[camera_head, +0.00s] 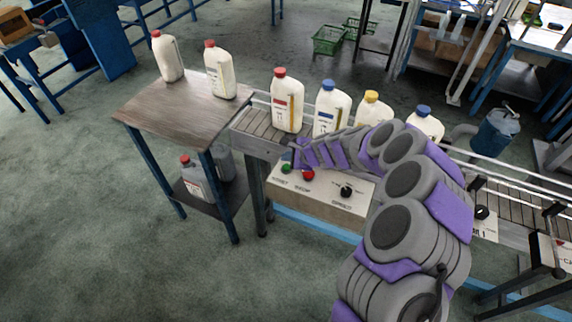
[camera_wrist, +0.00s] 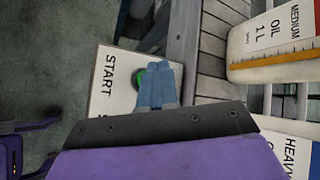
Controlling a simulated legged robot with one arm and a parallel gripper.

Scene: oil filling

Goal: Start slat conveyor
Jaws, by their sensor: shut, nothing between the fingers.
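The slat conveyor (camera_head: 262,124) runs from the table to the right, with slats (camera_wrist: 212,60) showing in the wrist view. A white control panel (camera_head: 325,198) is mounted on its near side. It carries a green button (camera_head: 286,168), a red button (camera_head: 308,174) and a black knob (camera_head: 346,190). In the wrist view the green button (camera_wrist: 140,79) sits by the START label (camera_wrist: 108,80), partly covered by my fingers. My gripper (camera_wrist: 166,68) is shut and empty, with its blue fingertips over or beside the green button. I cannot tell whether they touch it.
Several oil bottles stand on the conveyor, including a red-capped one (camera_head: 287,100) and a blue-capped one (camera_head: 330,107). Two more (camera_head: 168,58) (camera_head: 218,72) stand on the side table (camera_head: 180,108), with containers (camera_head: 194,180) on its lower shelf. Floor at the left front is clear.

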